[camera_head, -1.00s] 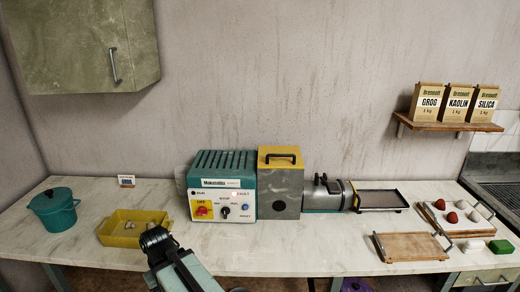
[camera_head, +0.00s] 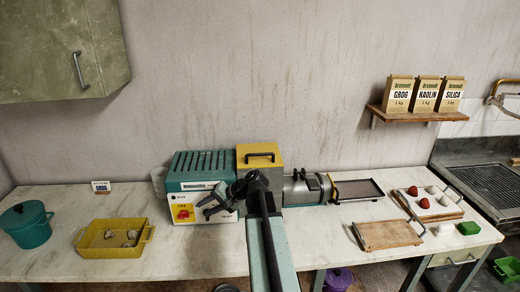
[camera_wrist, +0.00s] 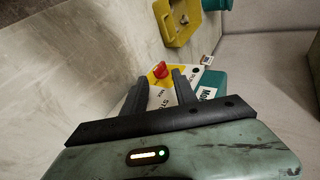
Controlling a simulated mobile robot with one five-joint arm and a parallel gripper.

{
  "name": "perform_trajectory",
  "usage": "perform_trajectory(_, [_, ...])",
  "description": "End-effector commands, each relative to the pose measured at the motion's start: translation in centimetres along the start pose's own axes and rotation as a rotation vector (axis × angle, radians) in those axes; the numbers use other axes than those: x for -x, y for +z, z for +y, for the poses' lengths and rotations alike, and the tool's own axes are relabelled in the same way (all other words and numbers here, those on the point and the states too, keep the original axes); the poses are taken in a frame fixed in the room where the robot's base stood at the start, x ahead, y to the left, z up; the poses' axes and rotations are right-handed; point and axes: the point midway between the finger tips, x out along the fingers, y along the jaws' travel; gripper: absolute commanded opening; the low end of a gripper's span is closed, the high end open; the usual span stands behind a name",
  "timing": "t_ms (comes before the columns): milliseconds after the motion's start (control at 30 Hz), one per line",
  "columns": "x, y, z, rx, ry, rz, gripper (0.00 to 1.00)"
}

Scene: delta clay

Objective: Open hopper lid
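The hopper lid (camera_head: 270,150) is yellow with a black bar handle (camera_head: 259,156). It looks closed on top of the hopper, right of the teal control box (camera_head: 198,165) in the head view. My gripper (camera_head: 208,203) is in front of the control box, left of and below the lid, its fingers pointing left. In the wrist view my gripper (camera_wrist: 160,76) is open and empty, with the box's red knob (camera_wrist: 161,70) and labels beyond its fingers. My arm hides most of the hopper's front. The lid does not show in the wrist view.
A metal barrel (camera_head: 301,187) and a dark tray (camera_head: 357,189) lie right of the hopper. A yellow tray (camera_head: 82,241) and a teal pot (camera_head: 27,228) stand left. A wooden board (camera_head: 388,234) lies at the right front. The space above the lid is clear.

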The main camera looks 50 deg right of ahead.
Motion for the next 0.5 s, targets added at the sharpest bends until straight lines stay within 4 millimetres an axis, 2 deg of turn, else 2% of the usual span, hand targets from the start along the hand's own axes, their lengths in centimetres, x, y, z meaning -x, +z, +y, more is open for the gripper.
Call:
perform_trajectory(33, [4.9,-4.8,0.1,-0.089,-0.095,0.088,0.34])
perform_trajectory(67, [7.5,-6.9,0.4,-0.136,-0.154,0.136,0.34])
perform_trajectory(100, [11.0,-9.6,0.8,-0.192,-0.227,0.197,0.34])
perform_trajectory(200, [18.7,-14.2,2.1,-0.295,-0.378,0.318,0.34])
perform_trajectory(233, [20.5,-15.1,2.5,-0.316,-0.412,0.346,0.34])
perform_trajectory(300, [23.6,-16.5,3.2,-0.352,-0.472,0.392,0.34])
perform_trajectory(333, [24.6,-16.9,3.4,-0.362,-0.489,0.406,0.34])
perform_trajectory(400, [25.9,-17.4,3.7,-0.376,-0.515,0.425,0.34])
perform_trajectory(500, [26.4,-17.6,3.8,-0.381,-0.526,0.432,0.34])
